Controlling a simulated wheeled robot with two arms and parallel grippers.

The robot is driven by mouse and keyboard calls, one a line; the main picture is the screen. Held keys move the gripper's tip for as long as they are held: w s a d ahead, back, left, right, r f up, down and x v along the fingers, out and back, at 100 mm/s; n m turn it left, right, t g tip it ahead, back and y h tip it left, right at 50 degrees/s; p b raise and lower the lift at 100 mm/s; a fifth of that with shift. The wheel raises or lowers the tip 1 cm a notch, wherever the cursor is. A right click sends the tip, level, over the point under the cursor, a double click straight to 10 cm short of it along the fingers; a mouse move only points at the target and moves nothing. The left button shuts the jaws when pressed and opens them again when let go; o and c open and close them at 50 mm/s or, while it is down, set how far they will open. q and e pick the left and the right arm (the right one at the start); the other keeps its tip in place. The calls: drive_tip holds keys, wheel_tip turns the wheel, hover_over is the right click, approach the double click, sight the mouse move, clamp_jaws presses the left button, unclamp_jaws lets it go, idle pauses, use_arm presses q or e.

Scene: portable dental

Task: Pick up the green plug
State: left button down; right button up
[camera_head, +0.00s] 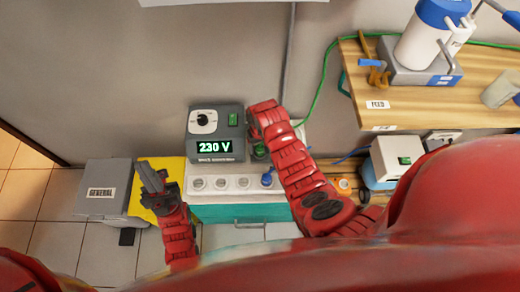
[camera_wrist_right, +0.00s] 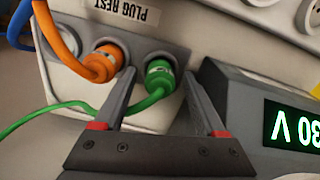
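The green plug (camera_wrist_right: 160,78) sits upright in the right-hand hole of a grey holder (camera_wrist_right: 181,53) labelled PLUG REST, with its green cable running off to the left. My right gripper (camera_wrist_right: 159,86) is open, with one finger on each side of the green plug. Whether a finger touches it is not clear. In the head view, my right forearm hides most of the holder and the gripper; a bit of green (camera_head: 260,150) shows beside the arm. My left gripper (camera_head: 150,174) is over the yellow surface, apparently empty; its finger gap is unclear.
An orange plug (camera_wrist_right: 104,60) stands close left of the green one. The grey power unit (camera_head: 215,133) reading 230 V is close by, with a row of sockets and a blue plug (camera_head: 267,179) in front. A grey GENERAL bin (camera_head: 104,188) stands left.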

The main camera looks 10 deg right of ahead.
clamp_jaws()
drive_tip(key=shift+r, duration=0.1)
drive_tip(key=shift+w+r, duration=0.1)
drive_tip(key=shift+r, duration=0.35)
wheel_tip(320, 180, up, 9)
idle(0.4)
